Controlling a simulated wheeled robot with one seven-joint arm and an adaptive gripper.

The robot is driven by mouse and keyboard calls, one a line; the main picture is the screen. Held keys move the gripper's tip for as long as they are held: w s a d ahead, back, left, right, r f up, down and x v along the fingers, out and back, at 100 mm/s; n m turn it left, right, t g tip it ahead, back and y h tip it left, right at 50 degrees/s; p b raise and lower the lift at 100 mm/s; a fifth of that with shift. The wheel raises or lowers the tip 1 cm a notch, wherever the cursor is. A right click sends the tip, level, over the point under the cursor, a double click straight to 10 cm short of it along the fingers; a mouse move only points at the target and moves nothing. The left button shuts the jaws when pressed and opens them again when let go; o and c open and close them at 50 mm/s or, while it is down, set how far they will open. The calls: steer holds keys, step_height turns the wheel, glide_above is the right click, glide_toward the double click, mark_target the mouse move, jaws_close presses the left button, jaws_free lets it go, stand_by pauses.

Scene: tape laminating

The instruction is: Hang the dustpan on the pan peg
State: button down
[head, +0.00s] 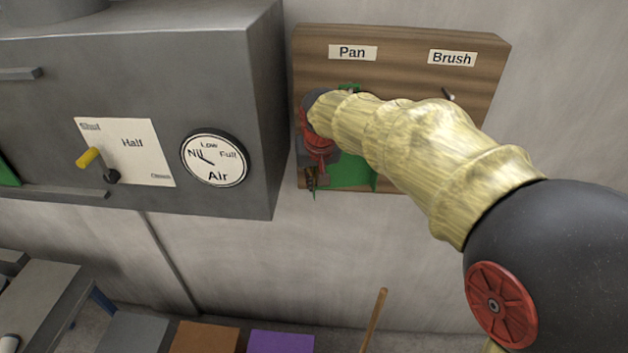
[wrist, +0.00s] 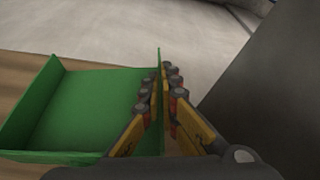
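The green dustpan (head: 352,173) is in front of the wooden board (head: 400,40), below the "Pan" label (head: 353,52), mostly hidden behind my arm. A small green part shows above my arm, under the label. The pan peg is hidden, so I cannot tell whether the dustpan is on it. My gripper (head: 313,182) is at the dustpan's left side. In the wrist view, the dustpan (wrist: 85,108) lies left of the fingers, and its upright side wall runs between them. My gripper (wrist: 168,92) looks closed on this wall.
The "Brush" label (head: 452,58) has a bare peg (head: 449,95) below it. A grey metal cabinet (head: 255,110) with a dial (head: 214,158) and a yellow-tipped lever (head: 88,157) stands close left of the board. A wooden stick (head: 375,318) leans below.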

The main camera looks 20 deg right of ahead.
steer(key=c, duration=2.3)
jaws_free()
steer(key=shift+f, duration=0.1)
steer(key=o, duration=0.3)
steer(key=shift+o, duration=0.2)
steer(key=v, duration=1.2)
steer(key=shift+w, duration=0.2)
